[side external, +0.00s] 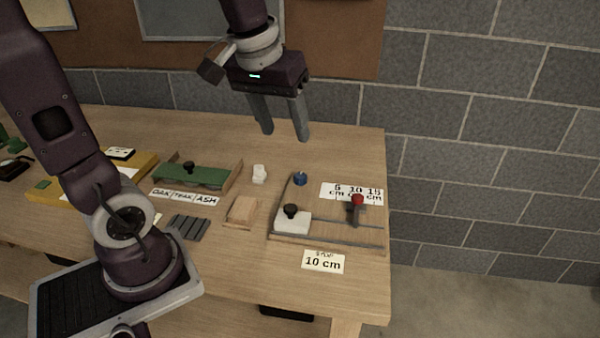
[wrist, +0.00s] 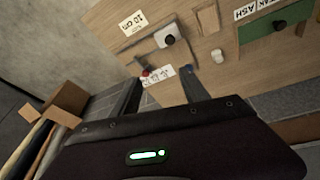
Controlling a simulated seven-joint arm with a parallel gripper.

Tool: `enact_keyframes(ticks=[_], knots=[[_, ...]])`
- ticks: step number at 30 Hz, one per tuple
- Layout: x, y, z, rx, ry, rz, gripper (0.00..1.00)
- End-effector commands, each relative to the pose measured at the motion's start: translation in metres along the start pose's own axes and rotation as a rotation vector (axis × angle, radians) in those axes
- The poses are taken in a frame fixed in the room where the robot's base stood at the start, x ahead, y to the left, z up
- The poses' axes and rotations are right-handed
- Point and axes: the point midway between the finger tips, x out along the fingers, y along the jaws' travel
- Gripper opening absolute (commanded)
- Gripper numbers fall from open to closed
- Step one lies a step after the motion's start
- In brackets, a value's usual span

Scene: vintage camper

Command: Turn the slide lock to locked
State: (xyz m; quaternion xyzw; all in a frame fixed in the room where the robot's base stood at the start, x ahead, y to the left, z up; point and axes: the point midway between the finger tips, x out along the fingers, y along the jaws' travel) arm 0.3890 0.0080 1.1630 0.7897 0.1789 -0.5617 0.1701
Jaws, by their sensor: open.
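A slide fixture (side external: 330,238) with a wooden base and rails sits at the table's right end. On it are a white block with a black knob (side external: 290,211), a red knob (side external: 357,199) on a dark post, and a blue knob (side external: 300,179) at the back. I cannot tell which knob is the slide lock or how it is set. The wrist view shows the black knob (wrist: 169,39) and the red knob (wrist: 146,71). My gripper (side external: 285,135) is open and empty, above and behind the fixture, touching nothing. Its two fingers (wrist: 160,77) point toward the table.
A 5-10-15 cm label (side external: 352,192) lies by the red knob; a 10 cm stop card (side external: 323,262) lies in front. A block wall (side external: 470,140) stands behind.

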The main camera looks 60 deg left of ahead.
Motion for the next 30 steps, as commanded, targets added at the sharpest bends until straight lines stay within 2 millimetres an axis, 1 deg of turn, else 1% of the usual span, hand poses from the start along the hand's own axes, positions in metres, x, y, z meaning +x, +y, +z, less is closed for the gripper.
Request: enact_keyframes(ticks=[1,2,3,5,6,9,12,16,24,27,30], knots=[[0.026,-0.006,-0.030,-0.109,-0.045,-0.030,0.53],[0.042,-0.010,-0.047,-0.182,-0.066,-0.046,0.53],[0.067,-0.017,-0.069,-0.278,-0.094,-0.064,0.53],[0.106,-0.032,-0.097,-0.421,-0.133,-0.089,0.53],[0.132,-0.043,-0.110,-0.510,-0.157,-0.104,0.53],[0.190,-0.069,-0.131,-0.696,-0.205,-0.132,0.53],[0.227,-0.088,-0.138,-0.816,-0.233,-0.148,0.53],[0.248,-0.096,-0.139,-0.871,-0.245,-0.156,0.53],[0.296,-0.097,-0.124,-0.870,-0.248,-0.157,0.53],[0.307,-0.098,-0.121,-0.868,-0.247,-0.157,0.53],[0.311,-0.098,-0.120,-0.869,-0.245,-0.155,0.53]])
